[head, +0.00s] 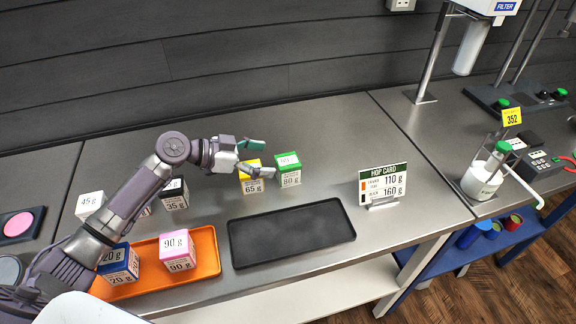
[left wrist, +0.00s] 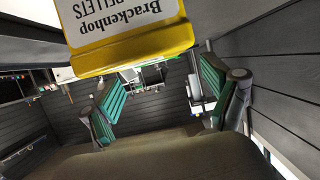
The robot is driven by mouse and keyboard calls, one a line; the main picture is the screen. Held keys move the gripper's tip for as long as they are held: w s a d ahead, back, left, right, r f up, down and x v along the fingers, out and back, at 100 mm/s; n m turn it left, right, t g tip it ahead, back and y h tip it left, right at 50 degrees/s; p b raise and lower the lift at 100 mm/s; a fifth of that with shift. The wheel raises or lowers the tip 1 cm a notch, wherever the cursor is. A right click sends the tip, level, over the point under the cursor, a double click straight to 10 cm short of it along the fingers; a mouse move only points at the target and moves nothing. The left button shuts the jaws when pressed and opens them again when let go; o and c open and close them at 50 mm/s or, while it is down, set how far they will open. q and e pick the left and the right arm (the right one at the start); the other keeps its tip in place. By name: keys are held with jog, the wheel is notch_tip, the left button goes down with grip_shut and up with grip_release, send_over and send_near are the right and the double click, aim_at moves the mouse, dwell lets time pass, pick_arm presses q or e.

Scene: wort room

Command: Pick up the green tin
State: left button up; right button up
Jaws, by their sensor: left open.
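The green tin (head: 289,170), a white box-like tin with a green lid and an 80 g label, stands upright on the steel counter in the head view. My left gripper (head: 261,159) is open and empty just left of it, with its fingers pointing toward it. The yellow tin (head: 250,178), marked 65 g, stands close to the left of the green tin, partly hidden by my gripper. In the left wrist view the yellow tin (left wrist: 125,30) looms large near my open fingers (left wrist: 162,100). My right gripper is not in view.
An empty black tray (head: 290,232) lies in front of the tins. An orange tray (head: 208,250) holds a blue tin (head: 119,262) and a pink tin (head: 178,250). A hop card sign (head: 382,184) stands right. The counter between sign and green tin is clear.

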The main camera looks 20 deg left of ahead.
aim_at(286, 161)
pick_arm(q)
jog(key=shift+w+d+p, duration=0.3)
jog(key=shift+d+p, duration=0.15)
jog(key=shift+d, duration=0.05)
jog(key=p+x, duration=0.1)
jog(key=x, duration=0.2)
jog(key=shift+d+f+p, duration=0.15)
jog(key=shift+d+p, duration=0.15)
jog(key=shift+p, duration=0.05)
jog(key=shift+w+d+f, duration=0.25)
jog(key=shift+f, duration=0.05)
jog(key=shift+a, duration=0.1)
jog(key=shift+c, duration=1.8)
jog(key=c, duration=1)
jog(key=shift+o, duration=0.2)
jog(key=shift+r, duration=0.15)
